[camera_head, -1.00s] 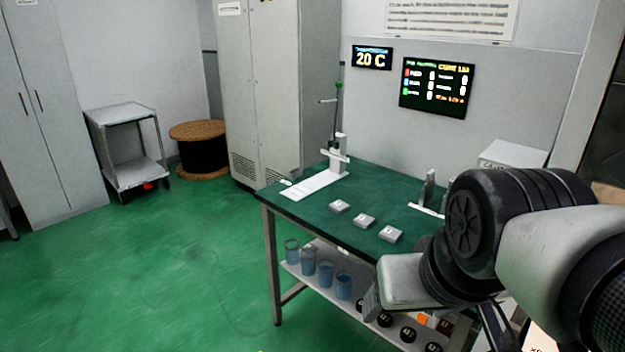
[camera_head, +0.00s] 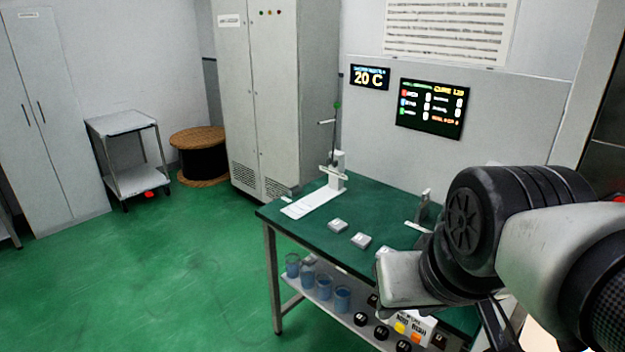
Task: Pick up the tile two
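Two small light grey tiles, a left one (camera_head: 337,225) and a right one (camera_head: 361,240), lie flat and apart on the green table top (camera_head: 300,231). Their marks are too small to read, so I cannot tell which is tile two. A sliver of grey at the edge of my arm may be a third tile, mostly hidden. My arm fills the right side and covers the right part of the table. My gripper's fingers are not visible, and nothing is seen held.
A white stand (camera_head: 337,173) with a long white base is at the table's back left. A small grey upright piece (camera_head: 424,207) stands near my arm. Blue cups (camera_head: 324,288) and dark round items sit on the lower shelf.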

